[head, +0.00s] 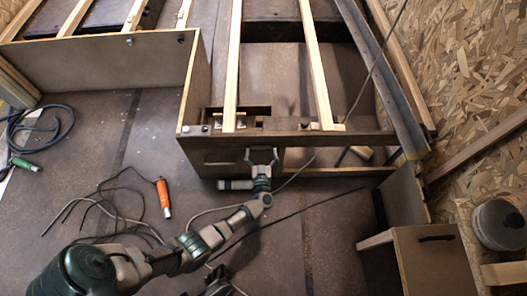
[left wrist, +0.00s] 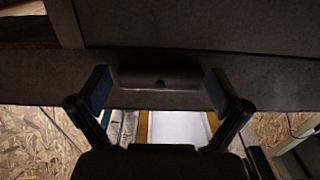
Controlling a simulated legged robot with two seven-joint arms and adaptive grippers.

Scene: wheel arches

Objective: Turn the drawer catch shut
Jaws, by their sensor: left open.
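The drawer catch appears to be the dark, rounded bar (left wrist: 160,74) with a small dot at its middle, lying crosswise on a brown panel in the left wrist view. My left gripper (left wrist: 159,90) is open, with one finger toward each end of the bar. I cannot tell whether the fingers touch it. In the head view my left gripper (head: 262,153) is at the brown front panel (head: 212,158) of the wooden frame, fingers pointing away from me. The catch cannot be made out there.
An orange-handled tool (head: 163,195) and loose dark cables lie on the floor at the left. A small cabinet (head: 432,262) with a dark handle stands at the lower right, near a round metal can (head: 499,222). Pale wooden slats (head: 233,65) span the frame. Chipboard covers the right wall.

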